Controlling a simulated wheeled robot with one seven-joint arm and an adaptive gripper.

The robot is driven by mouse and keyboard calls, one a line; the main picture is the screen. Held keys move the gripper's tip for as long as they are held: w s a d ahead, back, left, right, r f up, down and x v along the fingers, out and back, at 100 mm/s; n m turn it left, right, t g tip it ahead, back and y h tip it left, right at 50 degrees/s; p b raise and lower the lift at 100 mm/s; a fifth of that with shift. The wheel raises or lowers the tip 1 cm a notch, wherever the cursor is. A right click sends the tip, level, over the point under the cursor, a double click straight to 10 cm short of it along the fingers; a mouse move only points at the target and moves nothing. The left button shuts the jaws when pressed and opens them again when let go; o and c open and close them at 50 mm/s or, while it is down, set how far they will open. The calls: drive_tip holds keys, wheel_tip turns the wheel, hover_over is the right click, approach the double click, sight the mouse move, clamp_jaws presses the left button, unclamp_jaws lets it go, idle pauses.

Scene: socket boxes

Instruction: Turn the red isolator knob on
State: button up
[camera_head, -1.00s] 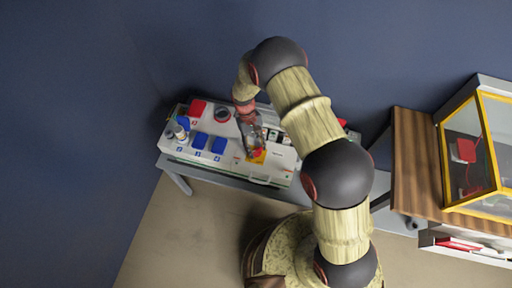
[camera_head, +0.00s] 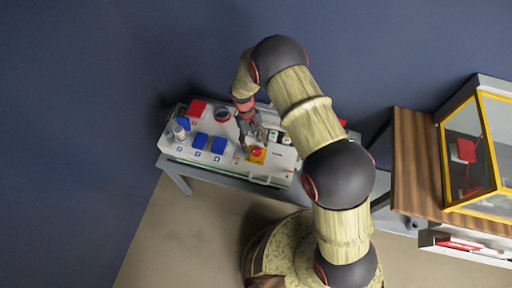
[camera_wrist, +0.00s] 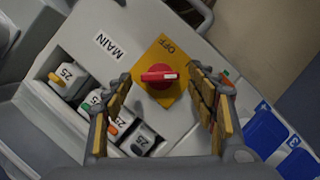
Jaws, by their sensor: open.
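The red isolator knob (camera_wrist: 158,76) sits on a yellow square plate (camera_wrist: 165,55) with "OFF" lettering near its upper corner in the wrist view. Its bar lies roughly crosswise, with a pale mark at the right end. My gripper (camera_wrist: 161,88) is open, with padded fingers to the left and right of the knob and no visible contact. In the head view the knob (camera_head: 257,152) shows just below my gripper (camera_head: 256,138) on the light panel (camera_head: 230,165).
A "MAIN" label (camera_wrist: 108,44) and several breakers (camera_wrist: 68,75) lie left of the knob in the wrist view. Blue socket covers (camera_wrist: 268,130) are at lower right. In the head view, a wooden table (camera_head: 415,160) with a yellow-framed case (camera_head: 470,150) stands right.

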drive_tip(key=v, duration=1.1)
